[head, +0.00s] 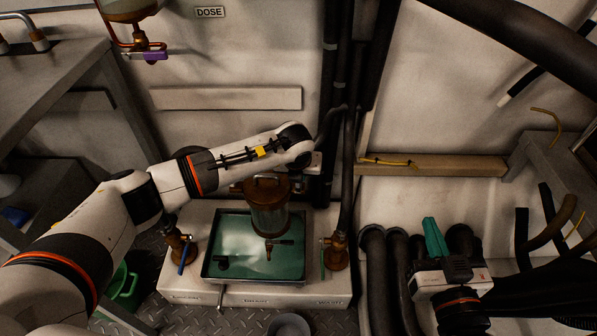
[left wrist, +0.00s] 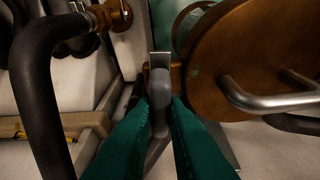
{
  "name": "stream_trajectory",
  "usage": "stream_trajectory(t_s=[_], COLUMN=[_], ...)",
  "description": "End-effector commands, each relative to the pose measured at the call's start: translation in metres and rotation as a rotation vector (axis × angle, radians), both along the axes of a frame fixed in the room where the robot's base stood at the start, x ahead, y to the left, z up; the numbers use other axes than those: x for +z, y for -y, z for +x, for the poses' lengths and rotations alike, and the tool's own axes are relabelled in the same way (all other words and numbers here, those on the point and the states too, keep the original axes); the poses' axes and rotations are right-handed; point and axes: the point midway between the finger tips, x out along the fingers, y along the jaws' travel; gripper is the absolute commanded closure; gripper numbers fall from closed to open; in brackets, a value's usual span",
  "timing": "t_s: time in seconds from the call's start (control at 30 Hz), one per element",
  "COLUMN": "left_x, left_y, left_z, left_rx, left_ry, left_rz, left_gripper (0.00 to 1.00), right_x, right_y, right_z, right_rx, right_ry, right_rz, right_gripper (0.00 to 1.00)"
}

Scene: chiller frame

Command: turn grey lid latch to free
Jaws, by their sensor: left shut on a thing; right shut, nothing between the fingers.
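The grey lid latch (left wrist: 159,95) stands upright in the middle of the left wrist view, beside the round brown lid (left wrist: 225,55). My left gripper (left wrist: 160,118) has its green fingers closed on the latch, one on each side. In the head view, the brown lid (head: 268,186) tops a glass vessel (head: 270,218), and my left arm reaches over behind it. The latch and left fingertips are hidden there. My right gripper (head: 434,237) is shut and empty at the lower right, well away from the lid.
A metal handle (left wrist: 265,100) sticks out from the lid close to the left fingers. A dark hose (left wrist: 40,85) runs beside them. The vessel stands over a green-bottomed tray (head: 207,262) with brass valves on both sides. Thick black pipes (head: 374,270) stand between tray and right gripper.

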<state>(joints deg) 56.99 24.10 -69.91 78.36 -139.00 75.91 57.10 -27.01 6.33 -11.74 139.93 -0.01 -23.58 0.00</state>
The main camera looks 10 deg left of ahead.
Motion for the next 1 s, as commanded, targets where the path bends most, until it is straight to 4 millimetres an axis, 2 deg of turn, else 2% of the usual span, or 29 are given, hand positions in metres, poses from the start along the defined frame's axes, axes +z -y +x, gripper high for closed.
stream_trajectory(t_s=[0.33,0.8,0.83,0.93,1.0], left_x=[0.0001,-0.0001,-0.0001,-0.0002,-0.0001], left_y=[0.0008,0.0007,0.0007,0.0007,0.0007], left_z=[-0.0002,-0.0001,-0.0001,-0.0001,0.0], left_rx=[0.112,0.125,0.125,0.124,0.124], left_ry=[-0.002,-0.002,-0.002,-0.002,-0.002], left_rz=[0.0,-0.001,-0.001,-0.001,-0.001], left_gripper=[1.0,1.0,0.84,0.68,0.65], right_x=[-0.0048,-0.0052,-0.0052,-0.0051,-0.005], right_y=[0.001,0.0012,0.0012,0.0012,0.0012], right_z=[-0.0007,-0.0008,-0.0008,-0.0008,-0.0008], right_rx=[-0.002,-0.003,-0.003,-0.003,-0.003], right_ry=[-0.031,-0.034,-0.034,-0.034,-0.033], right_rz=[-0.008,-0.009,-0.008,-0.008,-0.008], right_gripper=[1.0,1.0,1.0,1.0,1.0])
